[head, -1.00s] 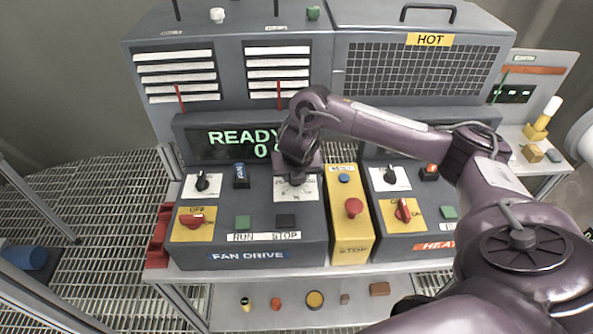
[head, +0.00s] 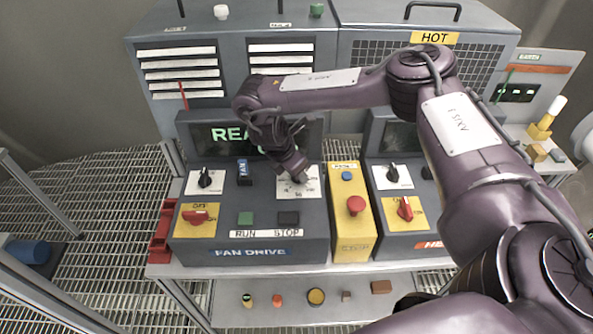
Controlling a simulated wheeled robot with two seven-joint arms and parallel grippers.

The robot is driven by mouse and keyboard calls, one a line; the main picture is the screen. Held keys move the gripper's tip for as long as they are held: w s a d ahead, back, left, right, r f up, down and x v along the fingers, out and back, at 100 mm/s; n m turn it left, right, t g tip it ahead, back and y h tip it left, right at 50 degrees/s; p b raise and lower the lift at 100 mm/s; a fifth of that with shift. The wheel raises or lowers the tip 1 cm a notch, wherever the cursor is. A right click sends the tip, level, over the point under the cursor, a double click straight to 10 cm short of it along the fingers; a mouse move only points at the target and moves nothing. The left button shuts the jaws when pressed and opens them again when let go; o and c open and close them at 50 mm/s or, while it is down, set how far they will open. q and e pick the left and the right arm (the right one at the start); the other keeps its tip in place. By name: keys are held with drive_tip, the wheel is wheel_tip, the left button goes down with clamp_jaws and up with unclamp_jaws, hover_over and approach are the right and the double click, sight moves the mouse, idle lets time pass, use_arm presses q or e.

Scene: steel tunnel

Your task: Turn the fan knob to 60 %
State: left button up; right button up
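The fan drive panel (head: 250,253) is a dark grey console with a blue label. Its white dial plate (head: 312,191), with scale marks, lies at the panel's upper right. My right gripper (head: 299,179) comes down over this plate, tilted, its tip at the middle of the dial. The gripper and wrist hide the knob, so I cannot tell its angle, whether the fingers are shut on it, or how far they are apart. The display (head: 225,134) above shows green letters "REA"; my arm covers the rest. My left gripper is not in view.
A black selector (head: 205,179), a blue-labelled switch (head: 243,173), a red switch (head: 197,216), and the green RUN (head: 246,218) and dark STOP (head: 288,218) buttons surround the dial. A red stop button (head: 356,205) stands on the yellow box to the right.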

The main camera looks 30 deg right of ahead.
drive_tip(key=m+g, duration=0.1)
drive_tip(key=m, duration=0.3)
drive_tip(key=m+g, duration=0.1)
drive_tip(key=m, duration=0.2)
drive_tip(key=shift+w+g+y, duration=0.25)
drive_tip(key=shift+g+y, duration=0.05)
idle(0.4)
drive_tip(key=o, duration=1)
drive_tip(key=b+v, duration=0.1)
drive_tip(key=v, duration=0.6)
drive_tip(key=shift+w+a+r, duration=0.15)
drive_tip(key=shift+r, duration=0.2)
